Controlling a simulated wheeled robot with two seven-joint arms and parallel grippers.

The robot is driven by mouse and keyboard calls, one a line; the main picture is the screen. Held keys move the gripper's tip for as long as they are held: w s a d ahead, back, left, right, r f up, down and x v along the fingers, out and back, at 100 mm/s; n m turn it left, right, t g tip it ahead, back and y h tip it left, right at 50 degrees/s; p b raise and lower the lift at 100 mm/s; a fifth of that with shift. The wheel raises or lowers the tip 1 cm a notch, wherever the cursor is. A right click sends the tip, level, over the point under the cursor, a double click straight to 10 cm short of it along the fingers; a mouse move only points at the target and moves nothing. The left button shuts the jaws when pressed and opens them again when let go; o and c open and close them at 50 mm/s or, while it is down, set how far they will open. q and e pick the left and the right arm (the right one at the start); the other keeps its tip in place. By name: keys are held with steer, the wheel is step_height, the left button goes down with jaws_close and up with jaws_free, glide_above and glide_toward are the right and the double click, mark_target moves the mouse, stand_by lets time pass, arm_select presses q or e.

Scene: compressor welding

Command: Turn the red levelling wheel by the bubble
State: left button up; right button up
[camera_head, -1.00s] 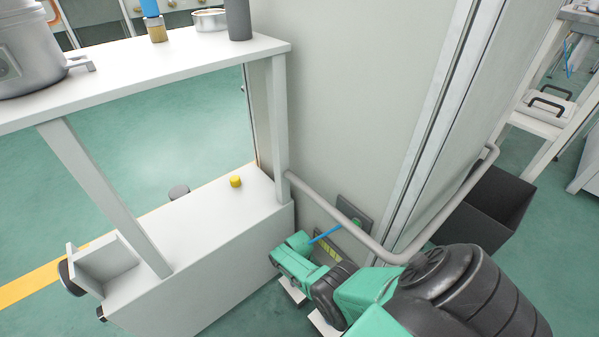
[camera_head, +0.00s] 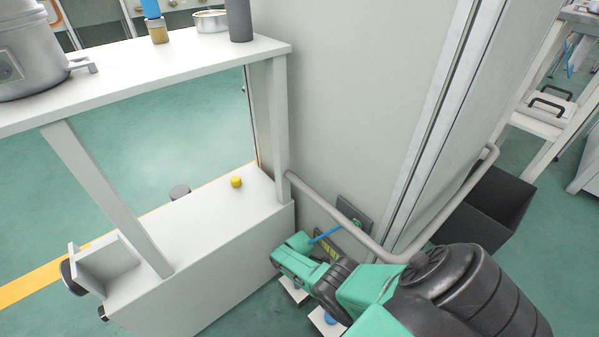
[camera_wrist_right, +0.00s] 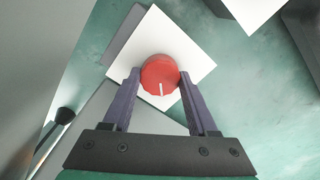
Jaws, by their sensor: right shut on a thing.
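The red levelling wheel (camera_wrist_right: 160,75) shows in the right wrist view, round with a white mark near its lower rim. It sits over a white square plate (camera_wrist_right: 190,50). My right gripper (camera_wrist_right: 159,82) is shut on the wheel, one finger at each side. In the head view my right arm (camera_head: 340,290) reaches down beside the bench, and the wheel is hidden there. My left gripper is not in view.
A grey pipe rail (camera_head: 345,212) curves around the wall close to the arm. A dark bin (camera_head: 485,208) stands at right. A blue knob (camera_head: 330,318) shows below the arm.

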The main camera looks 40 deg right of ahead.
stand_by(0.3)
steer(key=o, duration=1.4)
